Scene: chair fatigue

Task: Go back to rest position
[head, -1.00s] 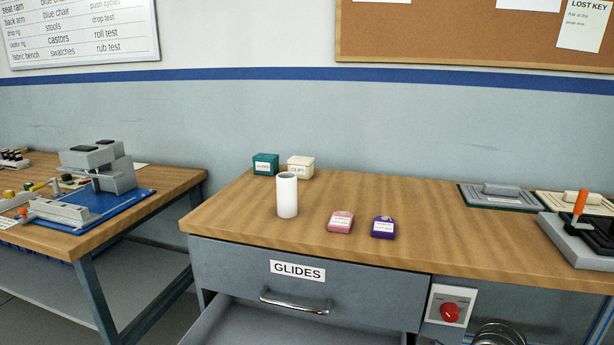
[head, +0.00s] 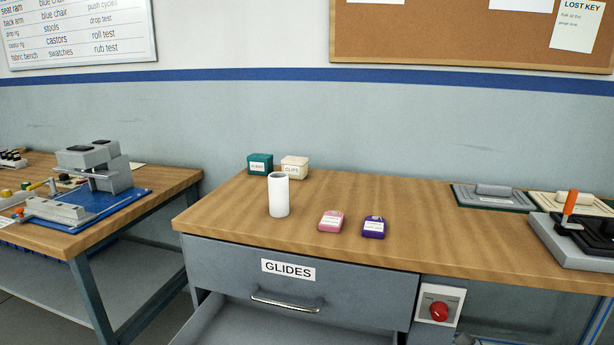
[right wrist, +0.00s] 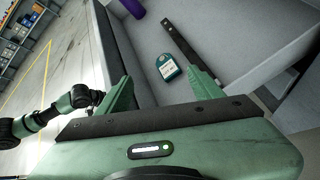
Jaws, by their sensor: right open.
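My right gripper (right wrist: 158,78) shows in the right wrist view with its two green fingers spread apart and nothing between them. Beyond the fingertips is the grey inside of what looks like an open drawer. A small teal item with a white label (right wrist: 167,67) lies there, apart from the fingers. Part of a purple object (right wrist: 133,8) shows at the top edge. Neither gripper shows in the head view. In the right wrist view a green arm link with dark joints shows at the left, but no left gripper can be made out.
The GLIDES drawer (head: 300,292) stands open under the wooden bench (head: 400,251). On the bench are a white cylinder (head: 278,195), a pink item (head: 331,221), a purple item (head: 374,227), a green box (head: 260,163) and a cream box (head: 294,167). A second table (head: 130,215) stands left.

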